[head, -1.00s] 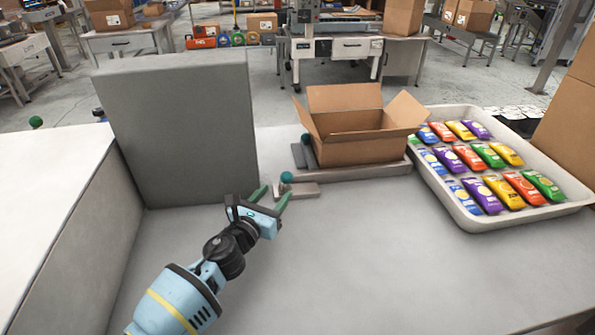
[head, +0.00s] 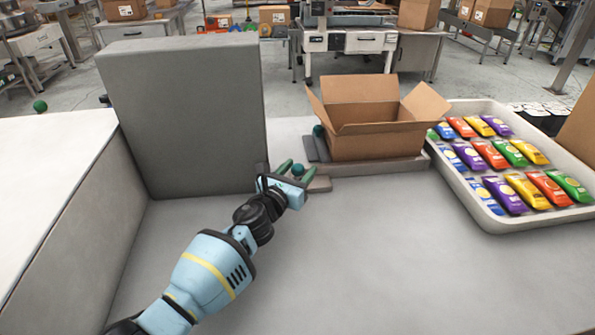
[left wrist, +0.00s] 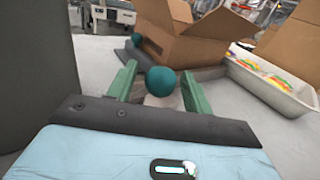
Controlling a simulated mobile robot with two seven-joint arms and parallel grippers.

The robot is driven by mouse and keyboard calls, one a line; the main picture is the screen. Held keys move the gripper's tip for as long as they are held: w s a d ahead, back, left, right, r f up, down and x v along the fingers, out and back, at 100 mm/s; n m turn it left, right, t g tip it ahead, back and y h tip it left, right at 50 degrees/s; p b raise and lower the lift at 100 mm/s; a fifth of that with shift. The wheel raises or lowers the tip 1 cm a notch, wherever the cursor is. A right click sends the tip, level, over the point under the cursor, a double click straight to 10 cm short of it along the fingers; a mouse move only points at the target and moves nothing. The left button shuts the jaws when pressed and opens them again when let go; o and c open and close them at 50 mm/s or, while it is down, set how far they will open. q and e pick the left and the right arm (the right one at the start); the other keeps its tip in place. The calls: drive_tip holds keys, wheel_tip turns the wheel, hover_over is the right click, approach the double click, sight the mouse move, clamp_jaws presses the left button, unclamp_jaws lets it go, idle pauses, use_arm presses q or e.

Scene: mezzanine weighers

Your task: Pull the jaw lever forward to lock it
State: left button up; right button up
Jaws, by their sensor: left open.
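The jaw lever shows as a teal ball knob (head: 298,170) at the near left end of a low grey fixture (head: 375,165) under an open carton. My left gripper (head: 292,168) is open, with its two green fingers around or just short of the knob. In the left wrist view the knob (left wrist: 160,81) appears between the open fingertips (left wrist: 164,80), with a gap to each finger. The lever's shaft is hidden behind the knob and gripper. A second teal knob (head: 318,130) stands at the fixture's back left, beside the carton. My right gripper is not in view.
An open cardboard carton (head: 375,140) rests on the fixture. A white tray (head: 465,205) of several colourful packets stands to the right. A tall grey block (head: 185,120) stands close to the left of my gripper. The table's front middle (head: 370,260) is clear.

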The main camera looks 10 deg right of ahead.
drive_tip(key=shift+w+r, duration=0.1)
use_arm(q)
drive_tip(key=shift+c, duration=0.6)
clamp_jaws()
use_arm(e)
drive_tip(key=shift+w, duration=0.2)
